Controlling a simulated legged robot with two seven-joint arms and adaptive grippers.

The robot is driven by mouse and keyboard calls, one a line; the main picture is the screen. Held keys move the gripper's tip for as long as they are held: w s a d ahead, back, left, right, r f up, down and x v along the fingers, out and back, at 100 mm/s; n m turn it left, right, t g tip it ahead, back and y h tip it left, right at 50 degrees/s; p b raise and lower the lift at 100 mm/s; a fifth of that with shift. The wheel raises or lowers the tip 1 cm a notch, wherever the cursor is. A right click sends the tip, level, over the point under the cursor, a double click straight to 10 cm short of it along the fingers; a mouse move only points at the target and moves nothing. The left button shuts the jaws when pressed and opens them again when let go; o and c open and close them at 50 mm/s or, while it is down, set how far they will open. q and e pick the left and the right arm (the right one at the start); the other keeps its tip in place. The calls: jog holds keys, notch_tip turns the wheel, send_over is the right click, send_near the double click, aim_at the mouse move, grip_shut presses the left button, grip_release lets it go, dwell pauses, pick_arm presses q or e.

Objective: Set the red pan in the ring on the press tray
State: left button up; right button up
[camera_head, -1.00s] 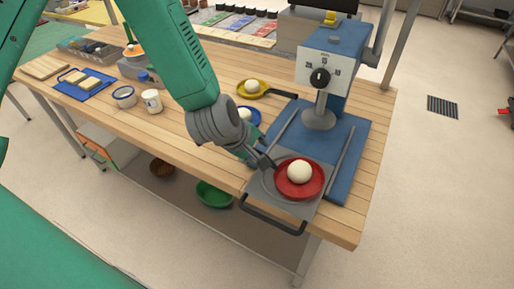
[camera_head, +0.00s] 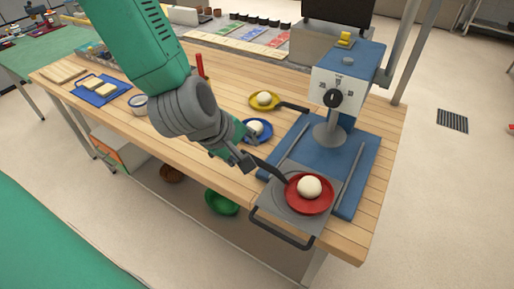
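The red pan (camera_head: 296,206), with a white ball (camera_head: 309,187) in it, rests on the grey press tray (camera_head: 268,209), toward its right side. Part of a ring outline shows on the tray left of the pan; the pan hides the rest, so I cannot tell whether it sits fully inside. Its dark handle (camera_head: 271,170) points up and left. My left gripper (camera_head: 243,161) is at the handle's far end. Its fingers are too small and overlapped to tell whether they still grip. My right gripper is out of view.
The press (camera_head: 347,75) stands behind the tray on a blue base (camera_head: 364,137). A blue pan (camera_head: 268,129) and a yellow pan (camera_head: 276,95), each with a white ball, are on the table behind my gripper. A green bowl (camera_head: 221,202) is on the shelf below.

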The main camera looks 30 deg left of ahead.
pick_arm(q)
jog(key=s+a+f+m+g+y, duration=0.1)
jog(key=s+a+f+m+g, duration=0.2)
jog(key=s+f+m, duration=0.65)
jog(key=s+a+f+m+g, duration=0.35)
jog(key=s+f+m, duration=0.35)
jog(key=s+f, duration=0.45)
notch_tip(320, 180, down, 15)
jog(key=w+b, duration=0.2)
jog(key=b, duration=1.1)
jog(key=shift+d+t, duration=0.2)
jog(key=shift+t, duration=0.15)
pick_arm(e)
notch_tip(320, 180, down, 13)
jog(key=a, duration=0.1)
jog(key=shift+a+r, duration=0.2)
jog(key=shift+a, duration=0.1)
